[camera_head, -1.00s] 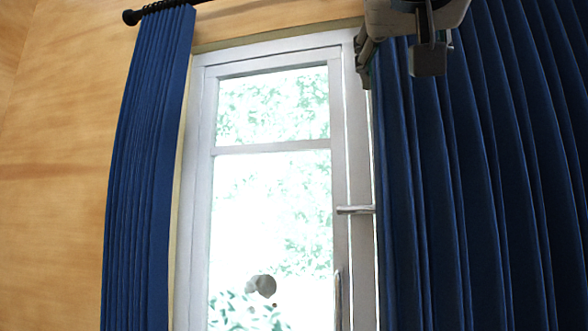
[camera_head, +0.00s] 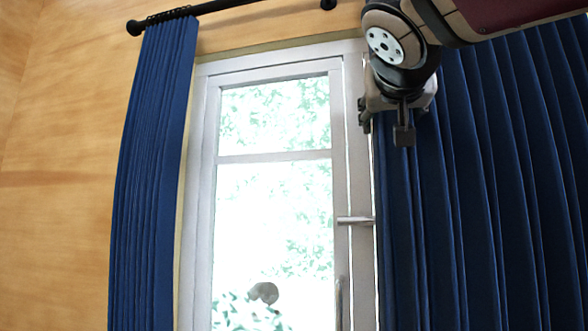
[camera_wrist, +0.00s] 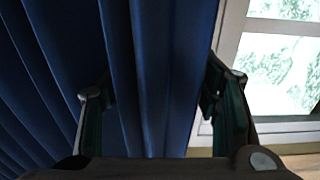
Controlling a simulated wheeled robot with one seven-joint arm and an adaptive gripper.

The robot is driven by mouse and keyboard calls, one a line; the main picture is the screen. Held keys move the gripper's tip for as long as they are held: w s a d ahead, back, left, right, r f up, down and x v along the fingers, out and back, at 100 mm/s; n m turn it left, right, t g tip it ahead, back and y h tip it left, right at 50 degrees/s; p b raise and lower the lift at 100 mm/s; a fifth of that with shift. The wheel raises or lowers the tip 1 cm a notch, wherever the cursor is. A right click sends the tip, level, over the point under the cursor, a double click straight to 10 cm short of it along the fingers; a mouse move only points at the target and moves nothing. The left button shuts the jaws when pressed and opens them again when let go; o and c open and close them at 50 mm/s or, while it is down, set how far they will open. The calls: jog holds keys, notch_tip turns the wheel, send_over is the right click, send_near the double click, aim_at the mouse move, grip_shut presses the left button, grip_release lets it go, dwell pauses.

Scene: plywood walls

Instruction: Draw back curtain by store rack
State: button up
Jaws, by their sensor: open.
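A dark blue pleated curtain (camera_head: 480,200) hangs to the right of a white-framed glazed door or window and covers the right of the head view. A second blue curtain (camera_head: 152,180) is bunched narrow at the left. No store rack is visible. My gripper (camera_head: 384,124) is at the inner edge of the right curtain, high up. In the wrist view my gripper (camera_wrist: 157,92) is open, with folds of the blue curtain (camera_wrist: 155,60) between its two fingers. One finger is by the curtain's free edge. I cannot tell whether the fingers touch the cloth.
The glazed white frame (camera_head: 275,155) has a lever handle (camera_head: 355,220) and an upright pull below it. A black curtain rod (camera_head: 215,8) runs along the top. Bare plywood wall (camera_head: 60,150) lies at the left.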

jog(key=shift+c, duration=0.6)
grip_shut()
jog(key=s+d+p, duration=0.3)
jog(key=d, duration=0.8)
jog(key=s+d+p, duration=0.3)
jog(key=s+d, duration=0.1)
jog(key=d, duration=0.7)
jog(key=shift+o, duration=0.6)
grip_release()
jog(key=shift+s, duration=0.1)
jog(key=v, duration=1.2)
